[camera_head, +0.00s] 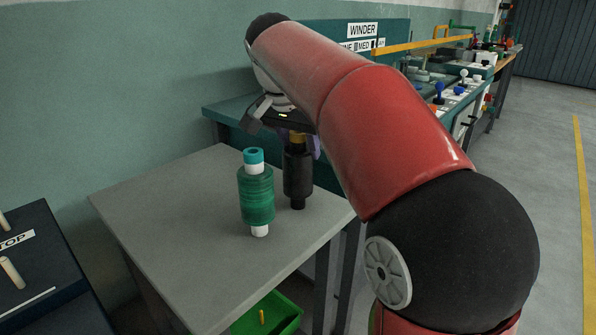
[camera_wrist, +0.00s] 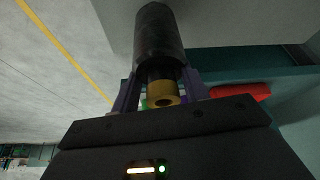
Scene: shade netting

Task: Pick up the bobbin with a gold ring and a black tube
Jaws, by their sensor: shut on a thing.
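The black bobbin with a gold ring (camera_head: 298,172) is upright below my gripper (camera_head: 297,138) in the head view. My gripper is shut on its top end, around the gold ring. In the wrist view the gold ring (camera_wrist: 162,93) sits between the fingers of my gripper (camera_wrist: 160,95), with the black body (camera_wrist: 155,42) extending away from them. Whether its foot touches the table or hangs just above it, I cannot tell. A green bobbin with a teal ring and a white tube (camera_head: 256,192) stands upright to its left on the grey table (camera_head: 180,215).
A green bin (camera_head: 268,314) is beneath the table. A dark stand with pegs (camera_head: 45,262) is at the lower left. The teal winder bench (camera_head: 225,110) runs behind the table, with many small parts farther right. The left part of the tabletop is clear.

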